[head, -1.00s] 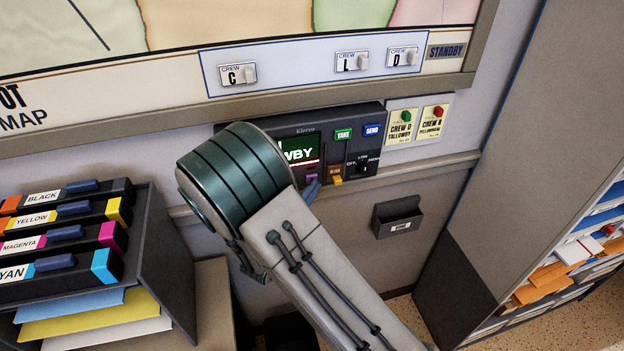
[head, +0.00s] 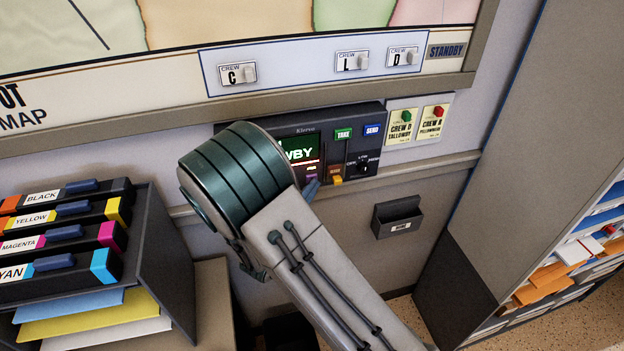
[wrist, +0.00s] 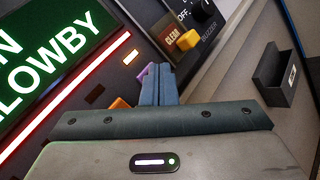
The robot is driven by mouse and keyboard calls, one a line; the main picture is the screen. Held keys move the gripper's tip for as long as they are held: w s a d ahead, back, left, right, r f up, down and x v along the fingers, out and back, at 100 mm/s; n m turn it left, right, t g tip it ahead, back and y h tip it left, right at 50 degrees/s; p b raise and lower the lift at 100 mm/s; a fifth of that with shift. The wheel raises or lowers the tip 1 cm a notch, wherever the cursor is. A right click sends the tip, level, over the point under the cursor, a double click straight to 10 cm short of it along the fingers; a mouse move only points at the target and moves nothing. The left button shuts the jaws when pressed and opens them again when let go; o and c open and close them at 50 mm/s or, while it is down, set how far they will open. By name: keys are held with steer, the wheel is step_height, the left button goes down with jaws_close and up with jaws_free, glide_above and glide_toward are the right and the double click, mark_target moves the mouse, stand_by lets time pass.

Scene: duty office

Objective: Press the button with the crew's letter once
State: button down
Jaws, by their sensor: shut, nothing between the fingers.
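A dark console (head: 360,118) on the wall has a green-lit screen (head: 298,150) whose visible text ends in "WBY"; the wrist view shows "LOWBY" on the screen (wrist: 60,50). My gripper (head: 312,188) is shut and empty, its blue fingertips at the console's lower edge. In the wrist view the fingertips (wrist: 157,80) overlap a purple button (wrist: 146,74); I cannot tell whether they touch it. An orange button (wrist: 120,103) is partly hidden left of the fingers. No letters on these buttons can be read. My arm hides the console's left part.
The console also has a yellow CLEAR button (wrist: 187,40), a green TAKE button (head: 343,134), a blue SEND button (head: 372,131) and a dial. Cards beside it include "CREW D TALLOWBY" (head: 401,127). Crew tags C, L and D hang above. A small wall bin (head: 398,218) is below right.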

steer(key=shift+s+d, duration=0.2)
steer(key=shift+s, duration=0.45)
steer(key=s, duration=0.2)
steer(key=s+d+b, duration=0.1)
steer(key=s, duration=0.1)
steer(key=shift+s+d, duration=0.15)
steer(key=shift+s, duration=0.25)
stand_by(0.5)
